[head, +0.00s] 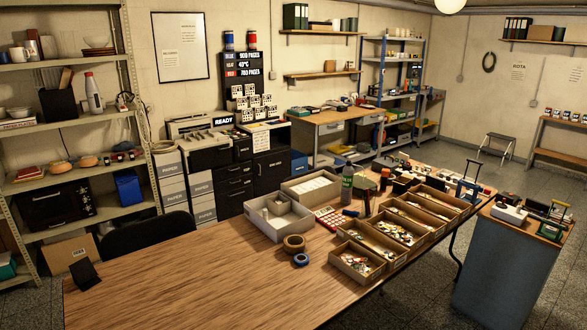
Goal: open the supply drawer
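A dark cabinet with several stacked drawers (235,186) stands against the back wall, left of centre in the head view. Its drawer fronts look shut, with pale handles or labels on them. I cannot tell which drawer is the supply drawer. A dark unit (271,160) stands directly to its right, with a white labelled front sheet on its upper part. Neither of my grippers shows in this view.
A long wooden table (190,275) fills the foreground, with tape rolls (293,243), a grey divided tray (277,232) and several cardboard bins at its right. A dark chair (148,231) and stacked paper boxes (172,182) stand behind it.

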